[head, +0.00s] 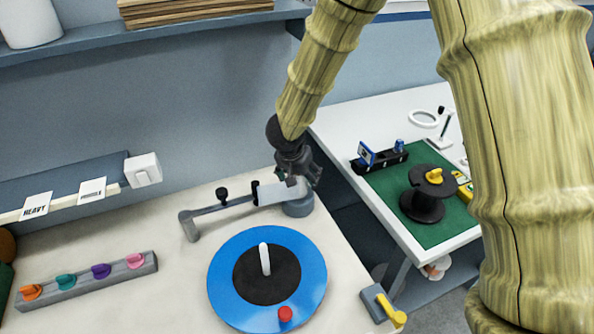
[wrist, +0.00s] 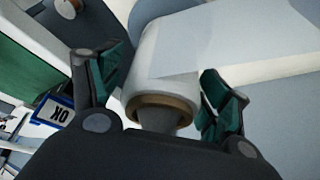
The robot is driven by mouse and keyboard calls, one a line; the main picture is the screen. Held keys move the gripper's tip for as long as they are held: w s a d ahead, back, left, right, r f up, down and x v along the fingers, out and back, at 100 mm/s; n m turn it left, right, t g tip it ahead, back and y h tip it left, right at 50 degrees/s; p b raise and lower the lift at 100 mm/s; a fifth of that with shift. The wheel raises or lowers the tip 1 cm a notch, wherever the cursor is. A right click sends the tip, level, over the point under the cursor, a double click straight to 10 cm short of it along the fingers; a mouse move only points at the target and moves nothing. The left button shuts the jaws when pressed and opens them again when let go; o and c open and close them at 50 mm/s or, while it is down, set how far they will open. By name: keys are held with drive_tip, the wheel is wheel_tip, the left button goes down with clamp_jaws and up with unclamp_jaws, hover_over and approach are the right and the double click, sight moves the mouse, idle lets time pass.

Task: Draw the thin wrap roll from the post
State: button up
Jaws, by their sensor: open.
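The wrap roll (wrist: 160,60) is white with a brown core end (wrist: 162,104) and sits on a grey post (wrist: 163,120) in the wrist view. A pale sheet of film (wrist: 245,45) runs from it to the right. My gripper (wrist: 166,85) is open, one green-padded finger on each side of the roll; I cannot tell whether either finger touches it. In the head view my gripper (head: 299,178) is over the post's grey round base (head: 298,206) and hides most of the roll. The film (head: 274,193) shows to its left.
A grey arm with black knobs (head: 212,209) lies left of the post. A blue turntable (head: 236,308) with a white peg is in front. A yellow-handled lever (head: 392,310) is at the front right. A side table with a green mat (head: 390,205) holds a black spool (head: 424,200).

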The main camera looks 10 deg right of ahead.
drive_tip(key=shift+f, duration=0.3)
drive_tip(key=shift+c, duration=0.2)
drive_tip(key=c, duration=1.1)
drive_tip(key=shift+w, duration=0.1)
drive_tip(key=shift+c, duration=0.2)
drive_tip(key=shift+r+p, duration=1.75)
drive_tip(key=shift+p, duration=0.75)
drive_tip(key=shift+p, duration=0.6)
idle(0.5)
drive_tip(key=shift+r+p, duration=0.25)
drive_tip(key=shift+p, duration=0.1)
drive_tip(key=shift+r+p, duration=0.35)
drive_tip(key=shift+p, duration=0.15)
drive_tip(key=shift+r+p, duration=1.25)
drive_tip(key=shift+p, duration=0.9)
